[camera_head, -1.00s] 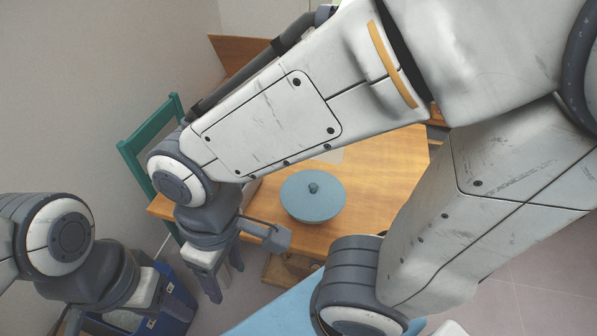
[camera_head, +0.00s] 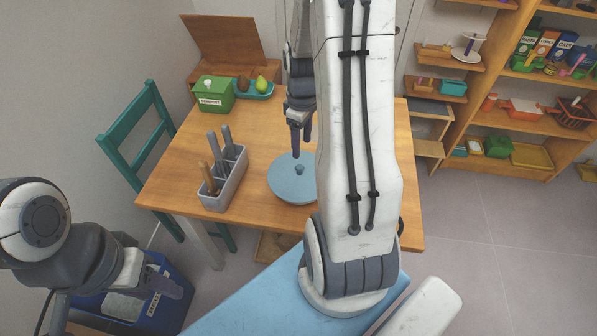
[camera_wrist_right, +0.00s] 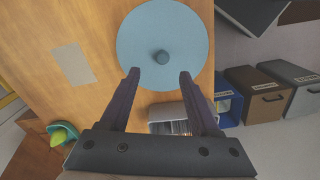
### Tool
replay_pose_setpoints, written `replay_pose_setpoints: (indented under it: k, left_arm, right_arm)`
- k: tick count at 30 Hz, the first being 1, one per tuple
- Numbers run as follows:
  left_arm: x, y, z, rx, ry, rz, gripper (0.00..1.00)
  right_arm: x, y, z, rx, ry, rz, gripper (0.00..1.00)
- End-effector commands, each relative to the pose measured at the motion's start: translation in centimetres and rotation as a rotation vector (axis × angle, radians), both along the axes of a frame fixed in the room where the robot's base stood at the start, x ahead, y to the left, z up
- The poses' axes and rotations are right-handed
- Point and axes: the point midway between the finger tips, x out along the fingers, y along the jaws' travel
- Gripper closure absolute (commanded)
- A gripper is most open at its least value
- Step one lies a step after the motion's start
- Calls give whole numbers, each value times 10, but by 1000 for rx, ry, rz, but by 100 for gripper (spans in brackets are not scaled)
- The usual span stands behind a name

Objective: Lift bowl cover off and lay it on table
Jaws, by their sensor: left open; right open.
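The blue bowl cover (camera_head: 291,176), round with a small dark knob (camera_head: 299,169), sits on the bowl on the wooden table (camera_head: 180,165). The right arm hides part of its right side in the head view. In the right wrist view the cover (camera_wrist_right: 140,45) and its knob (camera_wrist_right: 161,57) show whole. My right gripper (camera_head: 301,150) points down above the cover's far part; in its wrist view the open fingers (camera_wrist_right: 159,75) are empty, with the knob ahead between their tips. My left gripper (camera_head: 172,287) is at the lower left, open and empty, away from the table.
A grey cutlery holder (camera_head: 225,183) stands left of the bowl. A green box (camera_head: 213,95) and a teal tray with fruit (camera_head: 257,89) are at the back. A green chair (camera_head: 135,130) stands at left, a blue bin (camera_head: 165,300) below. The table's front strip is bare.

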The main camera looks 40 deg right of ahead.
Motion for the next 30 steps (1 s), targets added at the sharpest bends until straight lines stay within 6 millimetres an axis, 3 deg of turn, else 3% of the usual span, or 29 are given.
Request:
replay_pose_setpoints:
  k: [4, 13, 21, 30]
  left_arm:
    - [0, 0, 1, 0, 0, 0, 50]
    - [0, 0, 5, 0, 0, 0, 50]
    - [0, 0, 10, 0, 0, 0, 50]
    - [0, 0, 10, 0, 0, 0, 50]
  right_arm:
    - [-1, 2, -25, 3, 5, 2, 37]
    - [0, 4, -51, 3, 4, 2, 37]
    - [1, 6, -88, 2, 3, 1, 37]
    - [2, 6, -92, 0, 0, 0, 37]
